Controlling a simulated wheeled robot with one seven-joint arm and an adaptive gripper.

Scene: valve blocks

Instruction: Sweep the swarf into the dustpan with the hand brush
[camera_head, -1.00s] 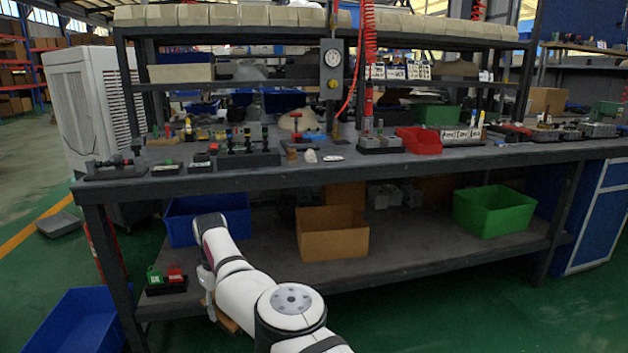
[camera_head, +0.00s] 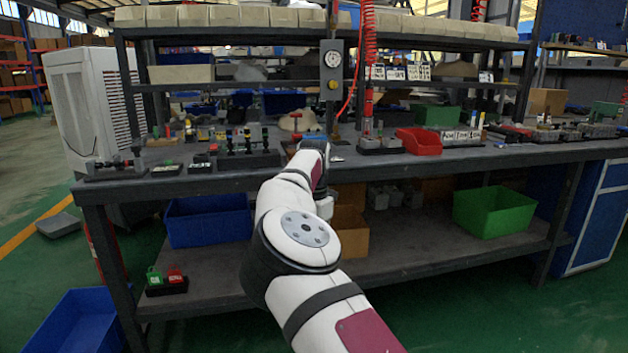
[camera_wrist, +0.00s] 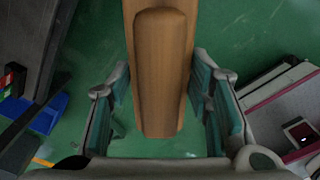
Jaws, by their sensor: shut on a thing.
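In the wrist view my gripper (camera_wrist: 162,92) is shut on the hand brush (camera_wrist: 162,75), with one finger on each side of its brown wooden handle. The brush extends past the top edge of that view, and its bristles are not seen. In the head view my forearm rises to the bench's front edge and hides the gripper and brush. A flat grey thing (camera_head: 58,225) lies on the floor at the left; I cannot tell if it is the dustpan. I cannot make out any swarf.
The workbench (camera_head: 420,164) carries several valve blocks and a red bin (camera_head: 419,141). Its lower shelf (camera_head: 415,262) holds a blue bin (camera_head: 208,225), a cardboard box (camera_head: 352,238) partly behind my arm, and a green bin (camera_head: 494,211). Another blue bin (camera_head: 75,325) stands on the floor.

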